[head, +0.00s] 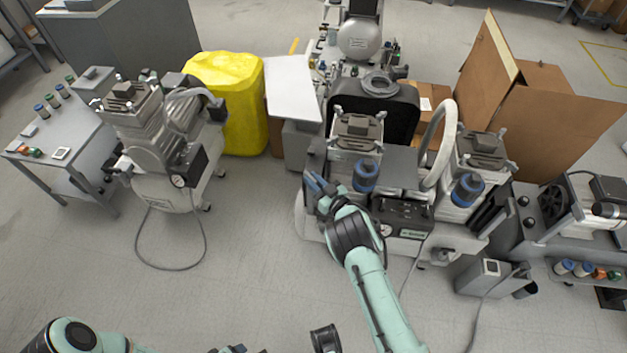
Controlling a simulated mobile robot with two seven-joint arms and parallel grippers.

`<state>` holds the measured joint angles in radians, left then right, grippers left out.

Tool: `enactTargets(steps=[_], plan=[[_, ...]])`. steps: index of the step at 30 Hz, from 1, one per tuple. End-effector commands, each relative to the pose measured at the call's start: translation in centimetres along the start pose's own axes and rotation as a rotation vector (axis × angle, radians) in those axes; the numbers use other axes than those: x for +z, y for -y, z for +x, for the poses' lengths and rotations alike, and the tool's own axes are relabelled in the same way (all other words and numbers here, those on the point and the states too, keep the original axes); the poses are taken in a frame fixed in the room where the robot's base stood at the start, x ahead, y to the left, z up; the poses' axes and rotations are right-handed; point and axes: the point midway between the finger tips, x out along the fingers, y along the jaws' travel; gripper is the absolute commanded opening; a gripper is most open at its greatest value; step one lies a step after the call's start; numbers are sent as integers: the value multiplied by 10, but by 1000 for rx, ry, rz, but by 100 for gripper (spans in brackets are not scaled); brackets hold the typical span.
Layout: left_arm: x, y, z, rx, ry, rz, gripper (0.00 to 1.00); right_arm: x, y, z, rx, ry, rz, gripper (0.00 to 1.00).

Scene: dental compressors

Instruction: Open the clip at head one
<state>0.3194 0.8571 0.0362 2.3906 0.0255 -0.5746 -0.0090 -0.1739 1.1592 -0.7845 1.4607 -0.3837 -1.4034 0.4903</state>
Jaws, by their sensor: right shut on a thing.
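The twin-head compressor (402,212) stands right of centre. Its left cylinder head (357,132) is grey with a dark top and small clips at its corners. A blue-capped filter (366,172) is in front of this head. My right gripper (314,183) is at the front left side of this head, with its blue fingers shut on a small part, seemingly the clip, which the fingers hide. I cannot tell the clip's position. The second head (484,150) is to the right. My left gripper (236,350) barely shows at the bottom edge, too cut off to read.
Another compressor (155,135) stands at the left beside a yellow container (230,95). A small table (70,165) with jars is at far left. Cardboard boxes (545,120) stand at the back right. A white hose loop (440,140) rises between the heads.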

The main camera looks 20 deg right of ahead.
Motion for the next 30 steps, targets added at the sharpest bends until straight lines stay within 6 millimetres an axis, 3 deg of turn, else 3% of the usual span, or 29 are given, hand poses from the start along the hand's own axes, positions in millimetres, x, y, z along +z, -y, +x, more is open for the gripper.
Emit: enactTargets(steps=[9, 20, 21, 23, 30], plan=[[-16, 8, 19, -9, -48, -7, 71, 4, -4, 0, -192, 4, -2, 0], [-18, 9, 19, -10, -53, -8, 71, 3, -3, -1, -214, 8, -3, 0], [-18, 9, 19, -10, -53, -8, 71, 3, -3, -1, -214, 8, -3, 22], [-18, 9, 19, -10, -53, -8, 71, 3, -3, -1, -213, 7, -3, 39], [-18, 9, 19, -10, -52, -8, 71, 1, -3, 0, -213, 3, -4, 39]])
